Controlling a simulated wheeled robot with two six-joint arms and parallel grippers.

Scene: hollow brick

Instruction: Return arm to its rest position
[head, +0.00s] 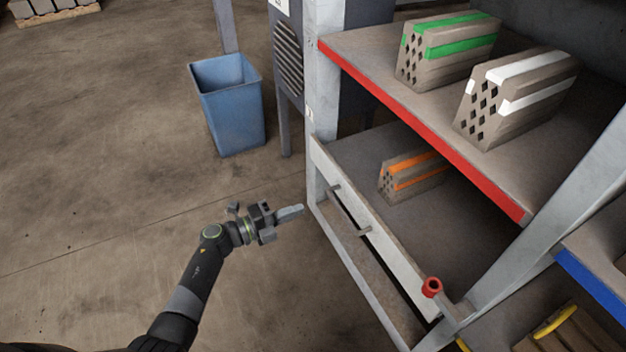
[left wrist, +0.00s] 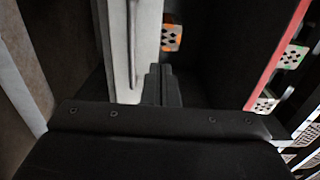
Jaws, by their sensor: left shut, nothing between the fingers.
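My left gripper (head: 290,212) is shut and empty. In the head view it points right, in the open air just left of the shelf's lower front bar (head: 365,230). In the left wrist view my left gripper (left wrist: 161,80) shows as two closed fingers in front of the shelf. An orange-striped hollow brick (head: 413,174) stands on the lower shelf, beyond the fingers; it also shows in the left wrist view (left wrist: 171,38). My right gripper is in neither view.
A green-striped brick (head: 448,50) and a white-striped brick (head: 515,97) stand on the red-edged upper shelf (head: 385,82). A red-ended handle (head: 432,287) sticks out near the lower right. A blue bin (head: 230,105) stands at the upper left. The floor around my left arm is clear.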

